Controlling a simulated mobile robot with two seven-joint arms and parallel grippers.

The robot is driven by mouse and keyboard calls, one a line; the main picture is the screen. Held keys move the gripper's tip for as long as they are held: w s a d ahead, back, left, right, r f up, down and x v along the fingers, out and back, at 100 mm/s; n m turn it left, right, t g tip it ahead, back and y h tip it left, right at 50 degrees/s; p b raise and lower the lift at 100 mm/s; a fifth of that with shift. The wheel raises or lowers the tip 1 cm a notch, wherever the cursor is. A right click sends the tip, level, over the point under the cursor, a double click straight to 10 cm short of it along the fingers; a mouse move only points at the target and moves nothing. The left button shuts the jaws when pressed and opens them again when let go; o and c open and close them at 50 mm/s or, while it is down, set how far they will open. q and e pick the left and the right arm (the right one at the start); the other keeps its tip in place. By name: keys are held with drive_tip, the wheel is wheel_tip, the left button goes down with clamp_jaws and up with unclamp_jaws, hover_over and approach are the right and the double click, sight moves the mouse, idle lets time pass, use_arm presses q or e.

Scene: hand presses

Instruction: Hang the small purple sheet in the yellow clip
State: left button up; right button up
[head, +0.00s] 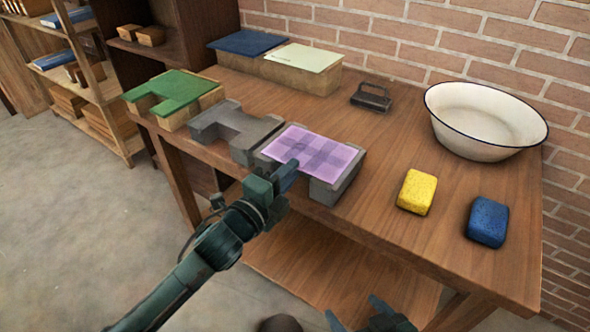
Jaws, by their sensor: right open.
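The small purple sheet (312,148), with a checked pattern, lies flat on top of a grey notched block on the table. My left gripper (290,172) is at the front edge of this sheet, over the block's notch. The frame does not show whether its fingers are open or shut, or whether they touch the sheet. My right gripper (368,314) is open and empty at the bottom of the view, low in front of the table. No yellow clip can be made out in this view.
On the wooden table (385,200) stand a green-topped block (178,90), a bare grey block (232,125), two blocks with blue and pale sheets at the back, a dark metal tool (371,97), a white basin (485,115), a yellow sponge (416,190) and a blue sponge (487,220).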

sight(293, 156)
use_arm(q)
drive_tip(key=shift+x, duration=0.95)
drive_tip(key=shift+r, duration=0.1)
clamp_jaws()
drive_tip(key=shift+r, duration=0.1)
wheel_tip(293, 156, up, 3)
drive_tip(key=p, duration=0.3)
drive_tip(key=shift+p, duration=0.3)
